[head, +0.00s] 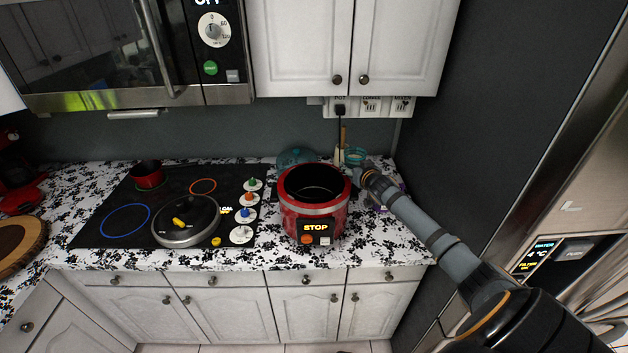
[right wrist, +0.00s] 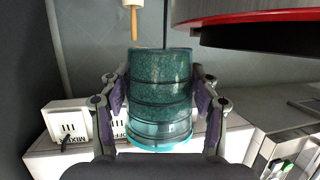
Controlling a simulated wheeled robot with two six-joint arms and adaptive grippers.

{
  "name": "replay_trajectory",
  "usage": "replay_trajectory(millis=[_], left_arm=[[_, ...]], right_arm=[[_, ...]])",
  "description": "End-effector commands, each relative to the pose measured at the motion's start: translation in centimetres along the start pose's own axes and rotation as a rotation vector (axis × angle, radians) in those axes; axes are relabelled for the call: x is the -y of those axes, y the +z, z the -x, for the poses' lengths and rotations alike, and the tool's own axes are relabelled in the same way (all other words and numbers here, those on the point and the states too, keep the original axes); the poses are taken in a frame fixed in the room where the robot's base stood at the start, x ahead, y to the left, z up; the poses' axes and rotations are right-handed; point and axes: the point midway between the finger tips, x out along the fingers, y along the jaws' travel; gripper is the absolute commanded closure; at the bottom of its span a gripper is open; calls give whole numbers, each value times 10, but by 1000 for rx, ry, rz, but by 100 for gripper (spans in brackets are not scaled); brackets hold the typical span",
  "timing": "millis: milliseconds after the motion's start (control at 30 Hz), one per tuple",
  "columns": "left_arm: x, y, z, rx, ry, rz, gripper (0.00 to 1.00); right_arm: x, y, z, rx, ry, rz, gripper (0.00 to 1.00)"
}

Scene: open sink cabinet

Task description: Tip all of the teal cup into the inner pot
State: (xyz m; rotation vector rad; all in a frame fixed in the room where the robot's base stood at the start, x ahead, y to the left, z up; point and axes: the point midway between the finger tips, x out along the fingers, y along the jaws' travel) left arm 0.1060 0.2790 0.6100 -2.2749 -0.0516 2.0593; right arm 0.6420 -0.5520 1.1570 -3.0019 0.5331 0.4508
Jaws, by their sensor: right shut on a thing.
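The teal cup (right wrist: 160,90) is see-through and holds grainy teal contents that fill most of it, with a clear band by its bright rim. My right gripper (right wrist: 158,97) is shut on its sides, with purple-lined fingers. In the head view the cup (head: 354,155) is small, beyond my right wrist, behind and right of the red cooker (head: 300,212). The dark inner pot (head: 318,184) sits in the open cooker; its inside looks dark and its bottom cannot be made out. In the right wrist view the cooker's red rim (right wrist: 250,15) is beside the cup, apart from it. My left gripper is not in view.
A hob (head: 110,205) with a lidded pan (head: 186,220) and a small red pot (head: 147,174) lies to the left. A glass lid (head: 296,157) is behind the cooker. Wall sockets (head: 370,105) and a plugged cord are above. A dark side wall stands at right.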

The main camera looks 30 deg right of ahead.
Motion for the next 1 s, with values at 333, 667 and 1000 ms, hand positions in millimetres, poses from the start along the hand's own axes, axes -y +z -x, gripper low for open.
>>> replay_trajectory(millis=[333, 667, 1000], left_arm=[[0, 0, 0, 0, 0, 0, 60], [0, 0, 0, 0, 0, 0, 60], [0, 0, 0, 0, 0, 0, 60]], right_arm=[[4, -9, 2, 0, 17, 61, 76], [13, -20, 6, 6, 65, 213, 76], [23, -18, 4, 10, 116, 377, 76]])
